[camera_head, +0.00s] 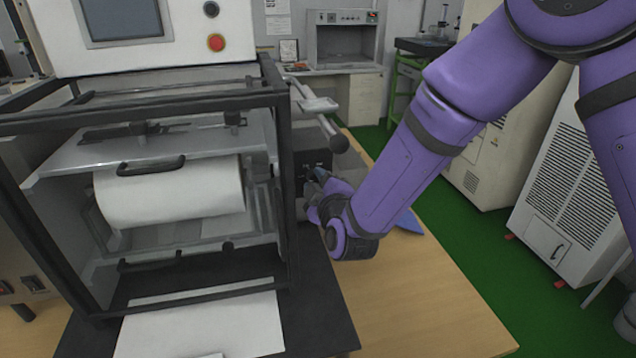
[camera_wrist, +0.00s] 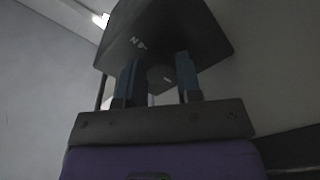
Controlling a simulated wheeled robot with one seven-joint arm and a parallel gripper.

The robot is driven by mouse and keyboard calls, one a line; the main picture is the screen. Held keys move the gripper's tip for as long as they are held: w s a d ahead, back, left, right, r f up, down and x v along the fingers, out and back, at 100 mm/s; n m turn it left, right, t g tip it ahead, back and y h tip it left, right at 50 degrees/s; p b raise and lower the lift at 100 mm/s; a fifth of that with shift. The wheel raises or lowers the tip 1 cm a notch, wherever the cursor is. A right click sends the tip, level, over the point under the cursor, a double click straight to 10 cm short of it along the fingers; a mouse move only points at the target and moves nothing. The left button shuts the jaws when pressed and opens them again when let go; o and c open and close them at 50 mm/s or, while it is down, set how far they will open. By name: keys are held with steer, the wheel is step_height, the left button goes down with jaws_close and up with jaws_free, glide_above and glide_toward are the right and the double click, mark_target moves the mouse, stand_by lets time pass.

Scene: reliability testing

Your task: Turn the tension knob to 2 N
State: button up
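A dark box (camera_wrist: 165,25) with white markings, among them an "N", fills the upper middle of the wrist view. A small round grey knob (camera_wrist: 160,76) with a white mark shows below its lettered face. My gripper (camera_wrist: 159,70) has its two blue fingers apart, one on each side of the knob. I cannot make out firm contact with the knob. In the head view, my gripper (camera_head: 316,184) reaches to the dark box (camera_head: 314,160) at the machine's right side. The knob is hidden there, and the scale reading cannot be told.
The black-framed machine (camera_head: 283,200) with a white roll (camera_head: 170,192) stands just left of my gripper. A flat blue thing (camera_head: 409,222) lies behind my wrist. The wooden table (camera_head: 420,300) is clear at the front right.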

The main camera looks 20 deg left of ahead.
steer(key=shift+c, duration=1.2)
steer(key=shift+m, duration=0.3)
steer(key=m, duration=0.4)
steer(key=shift+f, duration=0.15)
steer(key=m+t, duration=0.1)
steer(key=m, duration=0.6)
steer(key=shift+s, duration=0.1)
steer(key=shift+a+m, duration=0.1)
steer(key=shift+m, duration=0.4)
steer(key=o, duration=0.9)
steer(key=shift+o, duration=0.2)
